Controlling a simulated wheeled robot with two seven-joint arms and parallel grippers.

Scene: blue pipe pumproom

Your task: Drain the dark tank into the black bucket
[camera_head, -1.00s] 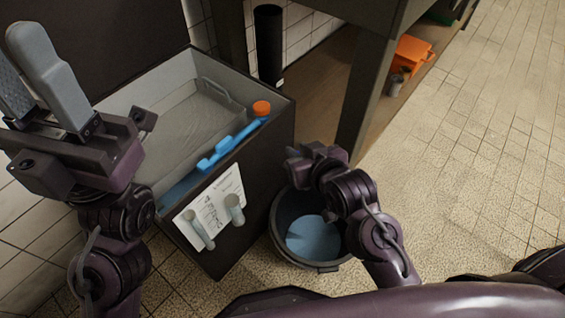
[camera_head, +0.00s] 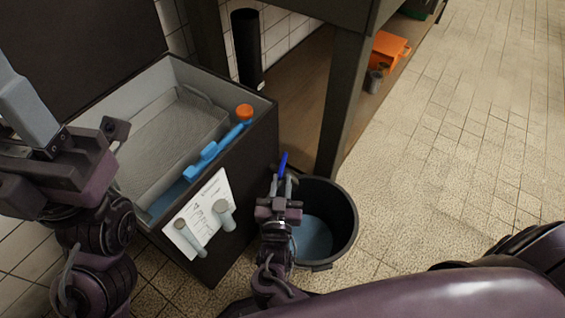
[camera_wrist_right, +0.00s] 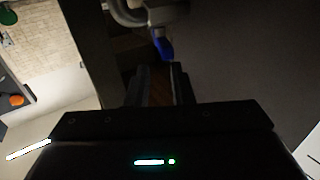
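The dark tank (camera_head: 245,155) stands open at left centre in the head view, with a pale interior. The black bucket (camera_head: 345,232) stands on the floor beside its right side, with a bluish surface inside. A small blue handle (camera_head: 283,163) sticks up near the tank's side above the bucket. In the right wrist view the blue handle (camera_wrist_right: 164,48) joins a grey curved pipe. My right gripper (camera_head: 281,187) is close below it; the wrist view shows its fingers (camera_wrist_right: 160,82) apart and empty, handle beyond the tips. My left gripper (camera_head: 22,100) is partly cut off at the left; its opening is unclear.
A grey tray (camera_head: 170,135) and a blue tool with an orange cap (camera_head: 244,111) are in the tank. A paper sheet (camera_head: 205,212) is on its front. A table leg (camera_head: 343,100) stands behind the bucket. The tiled floor at right is clear.

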